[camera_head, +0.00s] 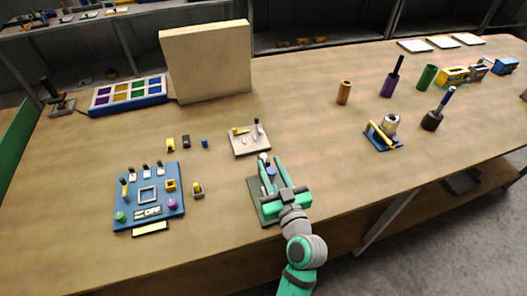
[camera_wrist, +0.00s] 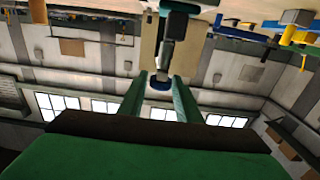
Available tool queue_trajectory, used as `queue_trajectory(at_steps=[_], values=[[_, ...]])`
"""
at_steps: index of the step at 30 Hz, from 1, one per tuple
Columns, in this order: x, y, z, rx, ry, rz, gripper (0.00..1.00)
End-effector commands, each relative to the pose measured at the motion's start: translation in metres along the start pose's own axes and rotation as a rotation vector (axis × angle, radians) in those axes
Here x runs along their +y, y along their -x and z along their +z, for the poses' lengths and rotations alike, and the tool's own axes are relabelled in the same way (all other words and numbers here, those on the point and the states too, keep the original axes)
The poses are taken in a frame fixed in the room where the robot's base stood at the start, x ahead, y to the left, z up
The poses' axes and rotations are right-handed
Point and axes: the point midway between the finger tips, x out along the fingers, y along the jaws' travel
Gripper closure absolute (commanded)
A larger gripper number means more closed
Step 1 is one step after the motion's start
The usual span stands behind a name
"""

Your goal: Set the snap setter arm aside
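My gripper (camera_head: 271,178) is low over a dark grey-green plate (camera_head: 268,214) near the table's front edge. Its two green fingers also show in the wrist view (camera_wrist: 162,88), with a clear gap between them.
A pale board (camera_head: 238,150) with small tools lies just behind. A blue die board (camera_head: 124,205) is at left. A blue-based stand (camera_head: 376,143) with a yellow bar is at right. An upright beige panel (camera_head: 205,60) stands at the back. Table between gripper and stand is clear.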

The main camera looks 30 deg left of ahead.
Motion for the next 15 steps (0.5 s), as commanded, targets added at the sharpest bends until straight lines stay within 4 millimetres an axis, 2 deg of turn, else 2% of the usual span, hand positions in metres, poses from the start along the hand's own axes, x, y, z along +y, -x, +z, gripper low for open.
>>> queue_trajectory(at_steps=[6, 10, 15], values=[[-0.003, -0.039, -0.001, 0.001, 0.0, -0.006, 0.69], [-0.004, -0.055, -0.001, 0.001, 0.001, -0.008, 0.69], [-0.004, -0.064, 0.0, 0.0, -0.001, -0.007, 0.69]])
